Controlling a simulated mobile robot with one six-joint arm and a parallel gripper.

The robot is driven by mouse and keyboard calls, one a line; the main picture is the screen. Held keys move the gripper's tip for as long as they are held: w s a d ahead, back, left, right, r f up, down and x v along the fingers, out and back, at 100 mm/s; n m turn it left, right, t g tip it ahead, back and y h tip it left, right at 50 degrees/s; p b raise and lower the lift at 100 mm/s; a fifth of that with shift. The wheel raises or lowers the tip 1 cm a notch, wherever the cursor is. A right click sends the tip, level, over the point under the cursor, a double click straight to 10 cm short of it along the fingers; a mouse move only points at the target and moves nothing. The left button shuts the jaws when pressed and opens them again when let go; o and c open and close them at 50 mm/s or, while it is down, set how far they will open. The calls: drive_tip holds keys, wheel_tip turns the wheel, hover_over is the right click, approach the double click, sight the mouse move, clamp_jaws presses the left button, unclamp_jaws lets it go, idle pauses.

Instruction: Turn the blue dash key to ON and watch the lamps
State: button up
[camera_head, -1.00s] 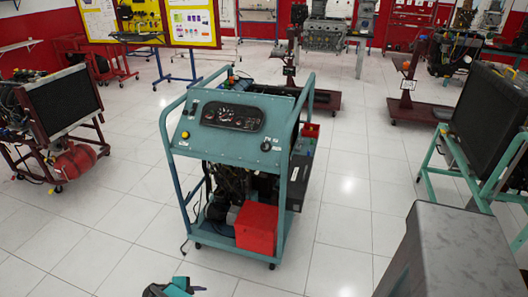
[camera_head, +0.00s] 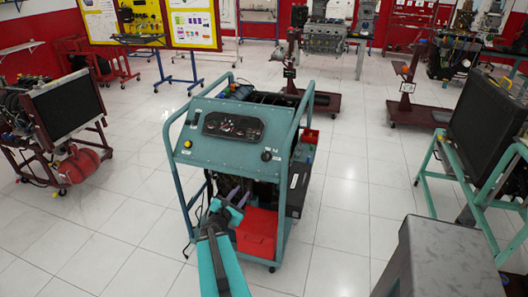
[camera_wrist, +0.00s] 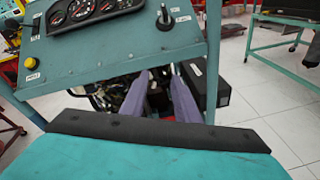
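The blue-green dash panel (camera_head: 210,150) tops a wheeled engine trainer. The dark gauge cluster (camera_head: 233,126) also shows in the wrist view (camera_wrist: 90,8); no lit lamp can be made out. My gripper (camera_head: 237,190) is in front of the trainer, below the panel's front edge and left of the switch. In the wrist view its two purplish fingers (camera_wrist: 160,75) are apart and empty, below the switch.
A yellow button (camera_wrist: 29,62) is at the panel's left. The trainer's side rail (camera_wrist: 212,60) rises just right of the switch. A red box (camera_head: 257,233) sits low in the frame. Floor is clear around the cart; a green-framed radiator stand (camera_head: 440,175) is at right.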

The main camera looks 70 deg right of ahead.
sight(265, 152)
drive_tip(key=s+d+r+n+h, duration=0.1)
drive_tip(key=s+d+r+n, duration=0.1)
drive_tip(key=d+r, duration=0.1)
drive_tip(key=s+d+r+n+t+h+p, duration=0.1)
drive_tip(key=s+d+r+n, duration=0.1)
drive_tip(key=r, duration=0.3)
drive_tip(key=shift+s+d+r+n, duration=0.15)
drive_tip(key=shift+d+r+n, duration=0.25)
drive_tip(key=shift+d+n, duration=0.1)
drive_tip(key=shift+d+f, duration=0.1)
drive_tip(key=shift+d, duration=0.1)
drive_tip(key=d+b, duration=0.2)
drive_tip(key=b, duration=0.3)
drive_tip(key=shift+d, duration=0.1)
drive_tip(key=shift+d+b, duration=0.1)
drive_tip(key=shift+b, duration=0.45)
drive_tip(key=shift+w+d+b, duration=0.2)
drive_tip(key=shift+d+b, duration=0.75)
drive_tip(key=shift+d, duration=1.8)
drive_tip(key=shift+w+d+b, duration=0.2)
drive_tip(key=shift+d+b, duration=0.7)
drive_tip(key=shift+d, duration=1.85)
